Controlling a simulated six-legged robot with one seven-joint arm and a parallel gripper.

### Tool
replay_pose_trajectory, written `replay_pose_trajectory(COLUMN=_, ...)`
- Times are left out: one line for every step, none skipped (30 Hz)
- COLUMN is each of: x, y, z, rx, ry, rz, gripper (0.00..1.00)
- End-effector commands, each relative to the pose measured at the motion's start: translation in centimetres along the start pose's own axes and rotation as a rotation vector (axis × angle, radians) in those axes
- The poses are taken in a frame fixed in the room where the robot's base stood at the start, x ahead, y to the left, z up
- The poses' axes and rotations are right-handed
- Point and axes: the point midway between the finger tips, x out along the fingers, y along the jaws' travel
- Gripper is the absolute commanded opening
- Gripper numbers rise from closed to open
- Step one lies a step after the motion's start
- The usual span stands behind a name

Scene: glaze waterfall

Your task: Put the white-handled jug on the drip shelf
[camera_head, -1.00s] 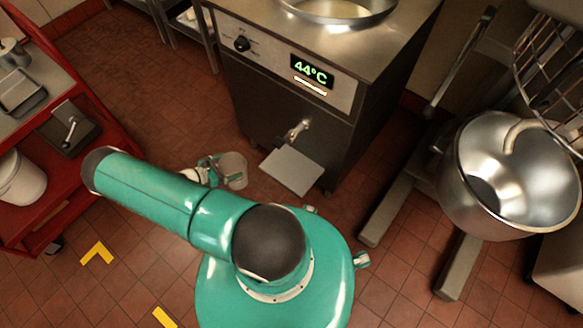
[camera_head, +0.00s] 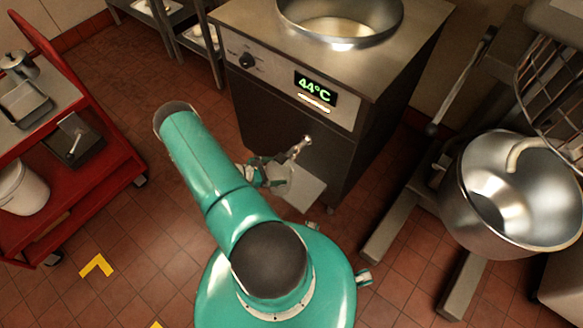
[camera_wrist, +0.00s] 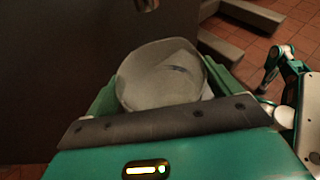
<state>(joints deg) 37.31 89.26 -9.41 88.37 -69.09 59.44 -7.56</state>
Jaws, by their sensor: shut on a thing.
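The jug (camera_head: 284,177), a pale grey vessel, is held in my gripper (camera_head: 265,172) in front of the steel machine. In the head view it overlaps the left part of the drip shelf (camera_head: 311,195), the pale plate below the tap. I cannot tell whether it touches the shelf. In the wrist view the jug (camera_wrist: 160,75) sits between the teal jaws of my gripper (camera_wrist: 158,105), with its round top showing. My gripper is shut on it. The jug's handle is hidden.
The tap (camera_head: 300,147) juts out just above the jug and shelf. The steel machine (camera_head: 285,125) reads 44°C. A mixer bowl (camera_head: 470,215) stands at the right and a red cart (camera_head: 115,155) at the left.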

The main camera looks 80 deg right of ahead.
Motion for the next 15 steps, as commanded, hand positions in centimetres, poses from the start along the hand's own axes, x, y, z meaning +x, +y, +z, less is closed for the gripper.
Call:
replay_pose_trajectory(x=0.9, y=-0.1, z=0.4, rx=0.001, ry=0.000, rz=-0.003, gripper=0.50)
replay_pose_trajectory(x=1.3, y=-0.1, z=0.5, rx=0.001, ry=0.000, rz=-0.002, gripper=0.50)
replay_pose_trajectory(x=1.6, y=-0.1, z=0.7, rx=0.001, ry=0.000, rz=-0.001, gripper=0.50)
replay_pose_trajectory(x=1.8, y=-0.1, z=0.8, rx=0.001, ry=0.000, rz=-0.001, gripper=0.50)
replay_pose_trajectory(x=2.0, y=-0.1, z=0.8, rx=0.001, ry=-0.001, rz=-0.001, gripper=0.50)
replay_pose_trajectory(x=2.4, y=-0.1, z=1.0, rx=0.001, ry=-0.001, rz=-0.001, gripper=0.50)
replay_pose_trajectory(x=2.7, y=-0.1, z=1.1, rx=0.001, ry=-0.001, rz=-0.001, gripper=0.50)
replay_pose_trajectory(x=3.0, y=-0.1, z=1.3, rx=0.001, ry=-0.001, rz=-0.002, gripper=0.50)
replay_pose_trajectory(x=3.6, y=-0.2, z=1.5, rx=0.000, ry=-0.001, rz=-0.003, gripper=0.50)
replay_pose_trajectory(x=4.1, y=-0.1, z=1.7, rx=0.000, ry=-0.001, rz=-0.003, gripper=0.50)
replay_pose_trajectory(x=4.7, y=-0.2, z=1.9, rx=0.000, ry=0.000, rz=-0.003, gripper=0.50)
replay_pose_trajectory(x=5.3, y=-0.2, z=2.2, rx=0.000, ry=0.000, rz=-0.004, gripper=0.50)
replay_pose_trajectory(x=5.8, y=-0.2, z=2.4, rx=0.000, ry=0.000, rz=-0.003, gripper=0.50)
replay_pose_trajectory(x=6.2, y=-0.2, z=2.5, rx=0.000, ry=0.000, rz=-0.003, gripper=0.50)
replay_pose_trajectory(x=6.5, y=-0.2, z=2.5, rx=0.000, ry=0.000, rz=-0.003, gripper=0.50)
